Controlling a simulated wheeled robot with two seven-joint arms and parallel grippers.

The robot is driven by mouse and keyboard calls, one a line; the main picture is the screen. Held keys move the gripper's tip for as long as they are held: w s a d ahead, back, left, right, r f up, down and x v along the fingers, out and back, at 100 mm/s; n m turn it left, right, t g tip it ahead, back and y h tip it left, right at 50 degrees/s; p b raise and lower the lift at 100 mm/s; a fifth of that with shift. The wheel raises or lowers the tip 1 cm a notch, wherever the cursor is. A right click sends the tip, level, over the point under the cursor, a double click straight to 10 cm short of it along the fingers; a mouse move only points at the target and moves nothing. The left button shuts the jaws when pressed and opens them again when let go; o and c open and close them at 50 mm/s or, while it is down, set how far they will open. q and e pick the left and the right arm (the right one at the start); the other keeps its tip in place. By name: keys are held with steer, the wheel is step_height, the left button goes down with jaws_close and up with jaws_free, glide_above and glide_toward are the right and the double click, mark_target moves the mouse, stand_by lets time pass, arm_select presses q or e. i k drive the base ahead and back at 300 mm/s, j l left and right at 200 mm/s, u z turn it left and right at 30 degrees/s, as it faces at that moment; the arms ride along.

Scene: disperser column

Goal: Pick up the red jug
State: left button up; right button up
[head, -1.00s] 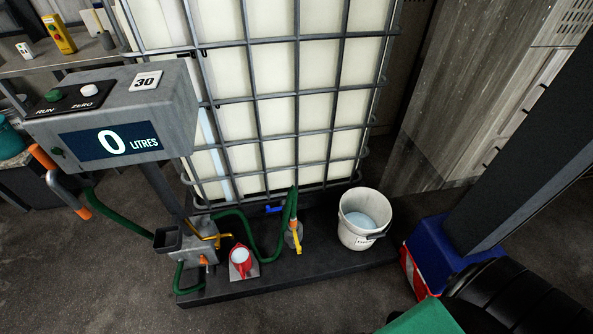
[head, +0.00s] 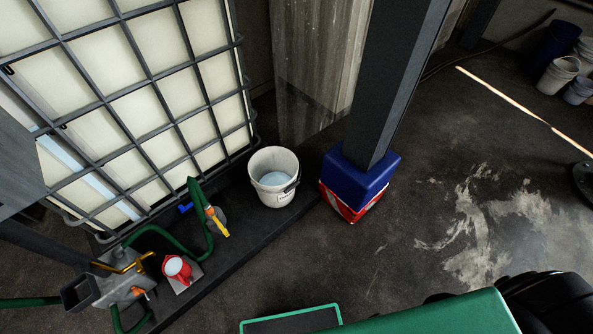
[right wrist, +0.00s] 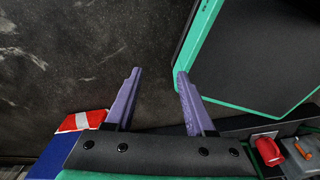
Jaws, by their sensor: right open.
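The red jug (head: 177,268) stands at the lower left in the head view, on a small pale plate on the dark platform (head: 222,262). Its top looks white or pale. It also shows at the lower right edge of the right wrist view (right wrist: 268,151). My right gripper (right wrist: 158,80) is open and empty, its two purple fingers apart over bare floor and away from the jug. My right gripper's fingers do not show in the head view. My left gripper is not in view.
A caged white tank (head: 130,110) stands behind the jug. A green hose (head: 190,245), a grey tap box (head: 120,275) and a white bucket (head: 274,180) share the platform. A post (head: 393,90) with a blue and red-white base (head: 358,185) stands right of it.

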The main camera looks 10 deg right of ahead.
mark_target(173, 266)
steer(key=u, duration=1.5)
steer(key=j+z, duration=0.5)
steer(key=z, duration=0.2)
steer(key=j+z, duration=0.2)
steer(key=z, duration=0.15)
